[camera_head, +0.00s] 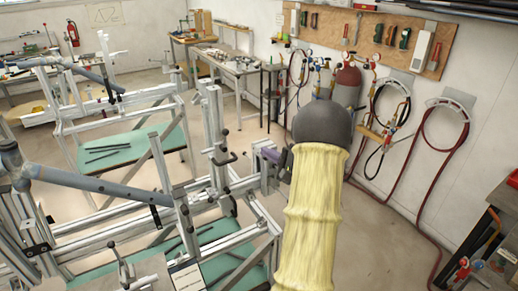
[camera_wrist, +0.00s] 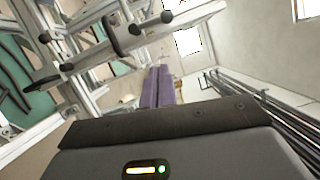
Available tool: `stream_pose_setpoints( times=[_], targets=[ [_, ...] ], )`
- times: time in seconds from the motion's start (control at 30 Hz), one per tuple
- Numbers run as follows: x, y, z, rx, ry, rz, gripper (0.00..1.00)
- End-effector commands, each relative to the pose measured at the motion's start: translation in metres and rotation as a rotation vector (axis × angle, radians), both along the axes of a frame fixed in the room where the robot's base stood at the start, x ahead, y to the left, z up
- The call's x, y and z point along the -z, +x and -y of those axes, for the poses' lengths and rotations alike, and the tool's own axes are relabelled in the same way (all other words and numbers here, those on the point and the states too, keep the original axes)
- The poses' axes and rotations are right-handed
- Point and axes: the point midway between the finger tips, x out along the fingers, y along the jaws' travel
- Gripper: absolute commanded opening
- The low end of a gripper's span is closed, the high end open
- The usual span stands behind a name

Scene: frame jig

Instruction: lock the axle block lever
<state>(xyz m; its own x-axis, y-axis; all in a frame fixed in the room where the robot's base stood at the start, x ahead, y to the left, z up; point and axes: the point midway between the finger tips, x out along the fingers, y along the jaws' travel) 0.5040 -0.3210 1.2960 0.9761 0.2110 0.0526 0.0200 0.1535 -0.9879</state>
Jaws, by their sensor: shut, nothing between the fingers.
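My gripper (camera_head: 262,152) points left toward the upright aluminium post (camera_head: 214,125) of the frame jig in the head view. Its purple fingers are together and empty, and they show end-on in the wrist view (camera_wrist: 159,80). A black lever (camera_head: 222,158) with a round knob sits on the post, left of my fingertips and apart from them. In the wrist view a black handle (camera_wrist: 122,34) and black-knobbed rods lie left of and above my fingers. I cannot tell for certain which lever belongs to the axle block, nor its lock state.
A grey tube (camera_head: 95,185) runs along the jig at left. Another black handle (camera_head: 229,206) hangs lower on the jig. A second jig and a workbench (camera_head: 232,66) stand behind. Red hoses (camera_head: 438,150) hang on the right wall.

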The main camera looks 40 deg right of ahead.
Motion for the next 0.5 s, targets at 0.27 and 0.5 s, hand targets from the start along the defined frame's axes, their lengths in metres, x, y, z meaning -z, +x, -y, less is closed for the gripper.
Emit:
stream_pose_setpoints(
  times=[0.27,0.5],
  targets=[
    [-0.007,0.046,-0.011,-0.003,0.001,-0.001,0.0],
    [-0.009,0.088,-0.02,-0.003,0.0,-0.002,0.0]
  ],
)
